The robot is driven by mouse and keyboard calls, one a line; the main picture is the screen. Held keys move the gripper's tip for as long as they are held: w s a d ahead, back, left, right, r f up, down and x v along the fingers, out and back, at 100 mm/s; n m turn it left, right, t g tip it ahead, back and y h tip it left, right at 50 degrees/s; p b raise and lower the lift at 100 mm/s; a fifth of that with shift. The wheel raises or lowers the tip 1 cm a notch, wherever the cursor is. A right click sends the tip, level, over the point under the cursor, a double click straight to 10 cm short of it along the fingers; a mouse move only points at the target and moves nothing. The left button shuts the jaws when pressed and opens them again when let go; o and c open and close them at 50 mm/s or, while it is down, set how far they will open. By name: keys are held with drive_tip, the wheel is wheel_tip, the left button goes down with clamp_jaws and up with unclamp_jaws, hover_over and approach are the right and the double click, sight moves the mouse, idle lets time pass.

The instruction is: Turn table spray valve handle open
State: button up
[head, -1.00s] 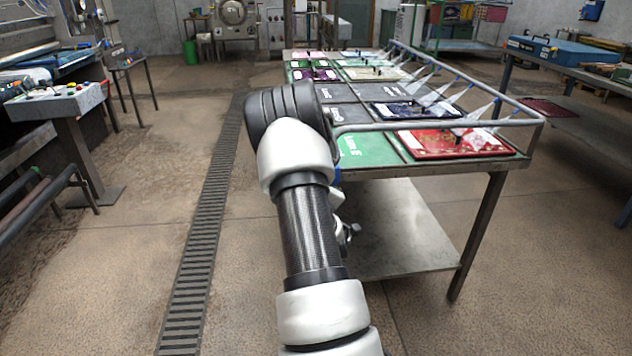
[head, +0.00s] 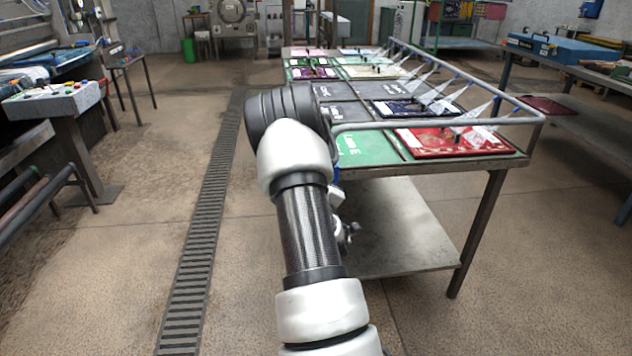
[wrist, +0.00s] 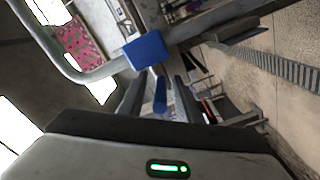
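The spray valve handle is blue. In the wrist view a broad blue block (wrist: 147,50) sits at the grey pipe, and a narrow blue piece (wrist: 160,95) shows between my fingers. My gripper (wrist: 161,82) is open around this narrow piece, with gaps visible beside it; contact cannot be told. In the head view my arm hides most of the gripper and valve; only a small blue patch (head: 337,173) shows beside the arm, by the table's near left corner. The grey spray pipe (head: 440,124) runs around the table (head: 440,167), and white spray fans (head: 478,108) show along its right side.
Several rugs, including a red one (head: 450,141) and a green one (head: 365,149), lie on the table. A lower shelf (head: 400,240) is beneath it. A control console (head: 55,104) stands left. The floor along the drain grate (head: 205,220) is clear.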

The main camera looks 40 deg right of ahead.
drive_tip(key=p+v, duration=0.1)
drive_tip(key=v, duration=1.6)
drive_tip(key=shift+s, duration=0.15)
drive_tip(key=shift+a, duration=0.1)
drive_tip(key=w+a+r+m+g+y, duration=0.25)
drive_tip(key=w+a+r, duration=0.25)
drive_tip(key=w, duration=0.3)
drive_tip(key=a+r+m+g+y, duration=0.2)
drive_tip(key=a+r+y, duration=0.25)
drive_tip(key=a, duration=0.55)
drive_tip(key=s+a+r+g+y, duration=0.2)
drive_tip(key=s+a+r, duration=0.2)
drive_tip(key=s+a, duration=0.5)
drive_tip(key=s+a+r+g+y, duration=0.1)
drive_tip(key=s+a+r+g, duration=0.2)
drive_tip(key=s+a+r, duration=0.5)
wheel_tip(320, 180, up, 23)
drive_tip(key=s+d+p, duration=0.1)
drive_tip(key=s+p, duration=0.1)
drive_tip(key=p, duration=2.5)
drive_tip(key=shift+s+d+r, duration=0.15)
drive_tip(key=shift+s+d, duration=0.1)
drive_tip(key=shift+s, duration=0.1)
